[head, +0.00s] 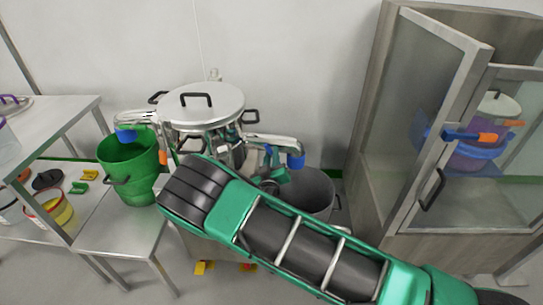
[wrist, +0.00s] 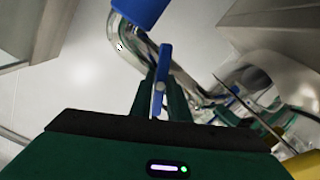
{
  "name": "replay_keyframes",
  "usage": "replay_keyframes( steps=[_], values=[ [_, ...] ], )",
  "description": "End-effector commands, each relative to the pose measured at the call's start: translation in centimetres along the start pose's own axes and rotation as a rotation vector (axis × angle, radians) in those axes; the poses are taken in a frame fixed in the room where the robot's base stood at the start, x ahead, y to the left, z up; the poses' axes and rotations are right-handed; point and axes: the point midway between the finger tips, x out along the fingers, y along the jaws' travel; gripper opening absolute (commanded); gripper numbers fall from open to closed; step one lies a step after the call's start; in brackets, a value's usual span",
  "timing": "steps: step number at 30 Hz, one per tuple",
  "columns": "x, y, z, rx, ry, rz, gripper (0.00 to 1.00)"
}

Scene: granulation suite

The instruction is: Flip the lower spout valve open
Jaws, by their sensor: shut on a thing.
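The steel vessel (head: 200,105) has one spout on its left (head: 140,118) and one on its right (head: 270,138), each with a blue end. The right spout sits lower in the head view. My gripper (head: 275,168) is just below the right spout, partly hidden by my own arm. In the wrist view, my gripper (wrist: 161,95) is shut on a slim blue valve lever (wrist: 164,62). The lever stands beside the curved steel pipe (wrist: 130,42) with its blue end (wrist: 140,10). How far the valve is turned cannot be told.
A green bucket (head: 130,170) stands under the left spout on a low bench (head: 120,230). A grey bucket (head: 312,190) stands below the right spout, partly behind my arm. A glass-door cabinet (head: 420,100) is on the right, one door ajar. Bare wall is behind.

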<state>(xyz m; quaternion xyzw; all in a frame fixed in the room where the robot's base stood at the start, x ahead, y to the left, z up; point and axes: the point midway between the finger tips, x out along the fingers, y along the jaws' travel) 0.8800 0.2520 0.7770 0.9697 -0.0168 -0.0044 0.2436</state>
Motion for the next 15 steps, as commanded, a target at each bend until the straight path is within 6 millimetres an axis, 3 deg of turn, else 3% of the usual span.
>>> replay_keyframes(
  steps=[15],
  values=[
    [-0.1,-0.48,0.02,-0.455,0.002,-0.005,0.0]
  ],
)
